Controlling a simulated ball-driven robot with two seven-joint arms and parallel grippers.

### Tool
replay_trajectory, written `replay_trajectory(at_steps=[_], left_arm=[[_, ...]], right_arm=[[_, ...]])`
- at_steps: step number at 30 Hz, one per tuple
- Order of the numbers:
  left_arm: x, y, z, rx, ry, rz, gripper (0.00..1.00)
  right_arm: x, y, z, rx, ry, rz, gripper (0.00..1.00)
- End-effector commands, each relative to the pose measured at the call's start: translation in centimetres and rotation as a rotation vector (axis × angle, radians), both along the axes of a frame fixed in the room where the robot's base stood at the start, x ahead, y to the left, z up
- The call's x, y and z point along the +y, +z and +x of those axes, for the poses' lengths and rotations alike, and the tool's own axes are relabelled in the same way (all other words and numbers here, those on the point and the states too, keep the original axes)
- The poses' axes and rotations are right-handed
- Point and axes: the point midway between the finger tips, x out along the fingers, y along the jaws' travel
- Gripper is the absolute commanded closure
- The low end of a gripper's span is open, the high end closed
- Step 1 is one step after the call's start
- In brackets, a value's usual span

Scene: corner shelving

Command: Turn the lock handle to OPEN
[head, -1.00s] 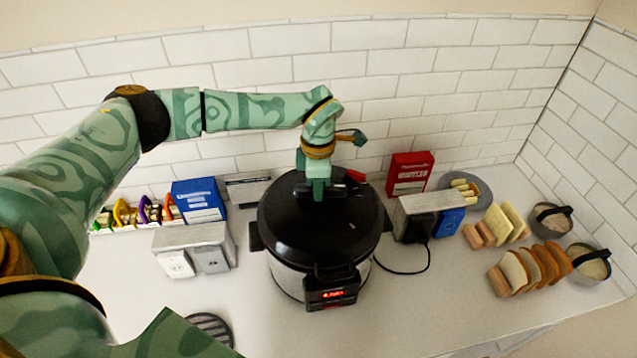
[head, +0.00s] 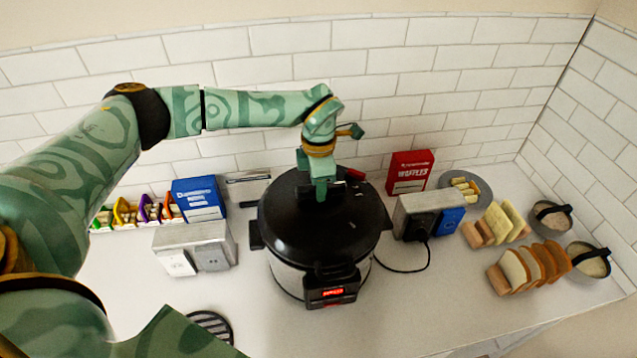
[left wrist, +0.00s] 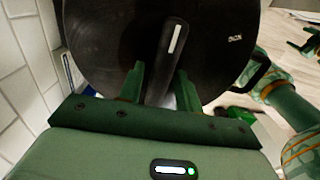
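A black-lidded pressure cooker (head: 322,235) stands on the counter, its red-lit panel facing front. In the left wrist view its lid (left wrist: 100,50) carries a long black lock handle (left wrist: 168,62) with a white stripe; the handle lies slightly tilted. My left gripper (head: 320,192) points down at the back of the lid. In the left wrist view its two green fingers (left wrist: 160,82) stand apart on either side of the handle, with a gap at the left finger. Small white lettering on the lid is not clearly readable. Green parts at the right edge of the wrist view may be my right arm.
A blue box (head: 198,199) and outlet block (head: 195,248) stand left of the cooker. A red waffle box (head: 409,172) and another outlet block (head: 428,216) stand right. Bread slices (head: 530,268) and pots lie farther right. The tiled wall (head: 370,60) is close behind.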

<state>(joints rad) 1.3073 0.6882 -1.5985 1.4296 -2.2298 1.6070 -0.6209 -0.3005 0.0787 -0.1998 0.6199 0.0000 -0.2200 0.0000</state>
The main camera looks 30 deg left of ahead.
Motion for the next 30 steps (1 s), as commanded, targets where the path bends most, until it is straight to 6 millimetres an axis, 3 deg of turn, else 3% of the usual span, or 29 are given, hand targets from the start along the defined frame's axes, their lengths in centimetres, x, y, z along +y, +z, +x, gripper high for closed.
replay_trajectory(at_steps=[9,14,24,30], left_arm=[[0.0,0.0,-0.1,0.002,-0.002,0.001,0.56],[0.0,1.5,0.0,-0.001,-0.002,0.000,0.56],[0.0,10.3,0.0,-0.003,-0.001,0.001,0.56],[0.0,14.5,0.0,-0.001,-0.001,0.001,0.56]], right_arm=[[0.0,0.0,0.0,0.000,0.000,0.000,0.36],[0.0,-0.4,0.0,0.000,0.000,0.000,0.36],[-0.1,-2.2,0.0,0.001,0.001,-0.001,0.36],[-0.1,-2.7,0.0,0.001,0.001,-0.001,0.36]])
